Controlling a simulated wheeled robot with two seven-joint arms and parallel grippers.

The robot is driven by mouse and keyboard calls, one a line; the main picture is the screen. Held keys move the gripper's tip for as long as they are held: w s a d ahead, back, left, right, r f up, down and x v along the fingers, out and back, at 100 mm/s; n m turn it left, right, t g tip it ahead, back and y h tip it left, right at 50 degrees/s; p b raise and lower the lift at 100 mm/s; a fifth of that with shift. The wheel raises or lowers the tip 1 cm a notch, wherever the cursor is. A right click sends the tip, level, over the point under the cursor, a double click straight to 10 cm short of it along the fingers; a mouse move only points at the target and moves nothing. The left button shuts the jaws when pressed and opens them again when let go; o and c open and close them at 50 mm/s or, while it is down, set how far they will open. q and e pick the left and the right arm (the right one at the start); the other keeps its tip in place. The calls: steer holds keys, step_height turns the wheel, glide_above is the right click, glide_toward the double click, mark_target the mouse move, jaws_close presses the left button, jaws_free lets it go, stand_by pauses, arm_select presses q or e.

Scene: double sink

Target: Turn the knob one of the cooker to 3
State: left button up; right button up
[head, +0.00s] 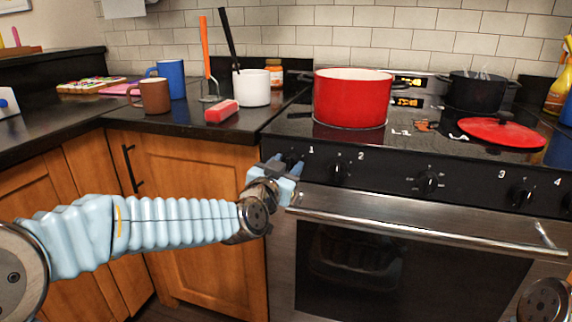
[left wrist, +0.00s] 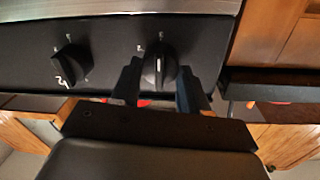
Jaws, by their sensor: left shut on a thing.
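The cooker's control panel (head: 390,182) is black and has several black knobs along it. Knob one stands at the panel's left end by the printed 1, and in the head view it is mostly hidden by my left gripper (head: 284,168). In the left wrist view, knob one (left wrist: 159,68) is a round black knob with a light line on its raised grip. The two fingers of my left gripper (left wrist: 159,88) are on either side of knob one, shut on it. Knob two (head: 340,172) is to the right of it and also shows in the left wrist view (left wrist: 71,62).
The steel oven handle (head: 420,227) runs just below the panel. A red pot (head: 350,108) stands on the hob, with a red lid (head: 500,132) and a black pot (head: 474,93) to its right. Mugs and utensils stand on the left counter (head: 160,118).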

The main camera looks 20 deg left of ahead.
arm_select(q)
steer(key=shift+f, duration=0.2)
steer(key=o, duration=1.1)
steer(key=shift+r, duration=0.1)
steer(key=shift+c, duration=0.2)
steer(key=s+a, duration=0.1)
steer(key=s, duration=1.2)
steer(key=shift+s+a+b, duration=0.15)
steer(key=shift+s+b, duration=0.2)
steer(key=shift+b, duration=0.05)
